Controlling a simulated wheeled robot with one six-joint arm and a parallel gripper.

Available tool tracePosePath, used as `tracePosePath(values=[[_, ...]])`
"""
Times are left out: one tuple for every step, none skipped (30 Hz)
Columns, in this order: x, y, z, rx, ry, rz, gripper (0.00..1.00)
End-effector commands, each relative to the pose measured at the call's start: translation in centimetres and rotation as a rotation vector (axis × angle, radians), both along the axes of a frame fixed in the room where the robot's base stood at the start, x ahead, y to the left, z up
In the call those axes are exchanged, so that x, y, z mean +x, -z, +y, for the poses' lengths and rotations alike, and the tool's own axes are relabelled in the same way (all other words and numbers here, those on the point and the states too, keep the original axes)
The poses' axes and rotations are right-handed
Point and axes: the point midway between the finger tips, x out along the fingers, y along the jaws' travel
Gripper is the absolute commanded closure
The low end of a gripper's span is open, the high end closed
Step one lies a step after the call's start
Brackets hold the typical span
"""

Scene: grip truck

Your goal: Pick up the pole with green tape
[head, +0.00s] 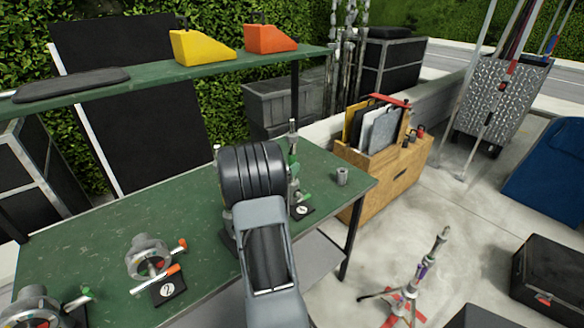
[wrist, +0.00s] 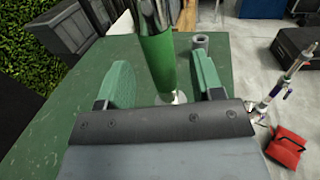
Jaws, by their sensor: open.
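The pole with green tape (wrist: 156,62) stands upright in the wrist view, with shiny chrome above a broad green band. My gripper (wrist: 165,70) is open, and its two green pads stand to the left and right of the pole. The pole appears between the pads, with a visible gap on each side; its depth between them is hard to judge. In the head view the pole (head: 292,142) rises from the green table, just right of my black and grey arm. The arm hides part of it and my fingers there.
The green table (head: 110,225) also holds a small grey cylinder (head: 342,176) right of the pole and clamp fittings (head: 150,258) at left. A shelf (head: 120,84) with yellow and orange wedges runs behind. A wooden crate (head: 378,196) stands beyond the table's right edge.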

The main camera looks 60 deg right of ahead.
Motion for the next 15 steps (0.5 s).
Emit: tracePosePath(values=[[0.0, -0.1, -0.3, 0.000, 0.001, 0.000, 0.39], [-0.1, -0.1, -0.6, 0.001, 0.002, 0.000, 0.39], [-0.1, -0.2, -1.1, 0.002, 0.003, 0.000, 0.39], [-0.2, -0.3, -1.5, 0.002, 0.004, 0.000, 0.39], [-0.2, -0.3, -2.0, 0.002, 0.003, 0.000, 0.39], [-0.2, -0.3, -2.6, 0.002, 0.003, 0.000, 0.39], [-0.3, -0.4, -3.0, 0.002, 0.004, -0.001, 0.39], [-0.3, -0.3, -3.4, 0.002, 0.004, 0.000, 0.39], [-0.3, -0.3, -3.8, 0.001, 0.003, -0.001, 0.39], [-0.3, -0.3, -4.1, 0.001, 0.002, -0.001, 0.39], [-0.3, -0.2, -4.4, 0.001, 0.002, -0.001, 0.39], [-0.3, -0.2, -4.7, 0.002, 0.002, 0.000, 0.39], [-0.3, -0.2, -4.9, 0.002, 0.002, -0.001, 0.39], [-0.3, -0.2, -5.0, 0.001, 0.002, -0.001, 0.39], [-0.3, -0.1, -5.1, 0.001, 0.001, -0.001, 0.39]])
